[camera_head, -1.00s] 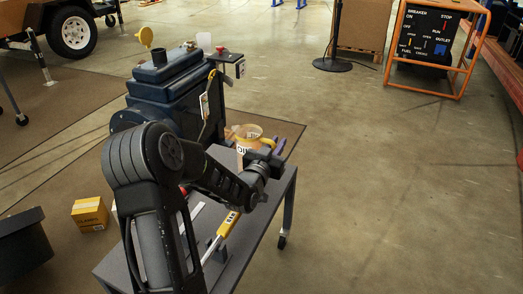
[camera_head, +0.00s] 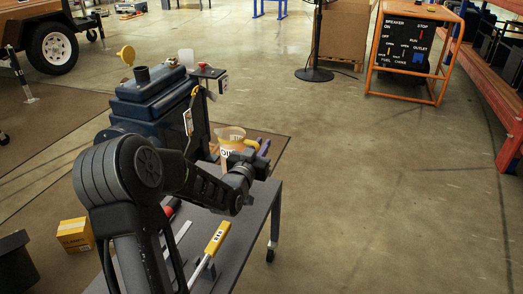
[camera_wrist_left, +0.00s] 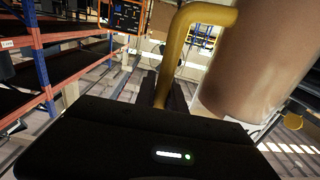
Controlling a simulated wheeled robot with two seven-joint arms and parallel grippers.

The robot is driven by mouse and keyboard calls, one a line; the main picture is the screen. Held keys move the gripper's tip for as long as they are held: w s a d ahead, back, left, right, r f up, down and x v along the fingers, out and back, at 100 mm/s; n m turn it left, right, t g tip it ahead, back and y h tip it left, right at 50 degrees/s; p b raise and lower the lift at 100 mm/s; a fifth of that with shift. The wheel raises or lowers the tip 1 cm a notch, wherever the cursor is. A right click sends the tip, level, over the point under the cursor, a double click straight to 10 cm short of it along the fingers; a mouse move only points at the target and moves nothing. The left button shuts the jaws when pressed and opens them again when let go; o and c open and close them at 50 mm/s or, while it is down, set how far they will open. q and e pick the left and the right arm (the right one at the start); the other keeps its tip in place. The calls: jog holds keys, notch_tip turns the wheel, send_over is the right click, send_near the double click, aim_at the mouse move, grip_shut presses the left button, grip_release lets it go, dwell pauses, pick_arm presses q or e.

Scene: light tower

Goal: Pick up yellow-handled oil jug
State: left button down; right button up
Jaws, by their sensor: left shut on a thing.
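The oil jug (camera_head: 229,135) is a pale, translucent container with a dark-lettered label and a yellow handle. In the head view it is at the far end of the grey cart, partly hidden behind my left gripper (camera_head: 255,158). In the left wrist view the yellow handle (camera_wrist_left: 180,50) rises from between the dark fingers of my left gripper (camera_wrist_left: 165,98), beside the large brownish jug body (camera_wrist_left: 265,55). The left gripper is shut on the handle. The jug's base is hidden, and it appears raised from the cart. My right gripper is not in view.
The grey cart top (camera_head: 238,235) carries a yellow-handled tool (camera_head: 217,238). A dark blue machine (camera_head: 150,100) stands close behind my left arm. A yellow box (camera_head: 75,235) is on the floor at left. The floor to the right is clear up to an orange-framed panel (camera_head: 410,45).

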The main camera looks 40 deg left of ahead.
pick_arm(q)
jog(key=shift+r+p, duration=0.8)
jog(key=shift+r, duration=1.65)
jog(key=shift+d, duration=0.1)
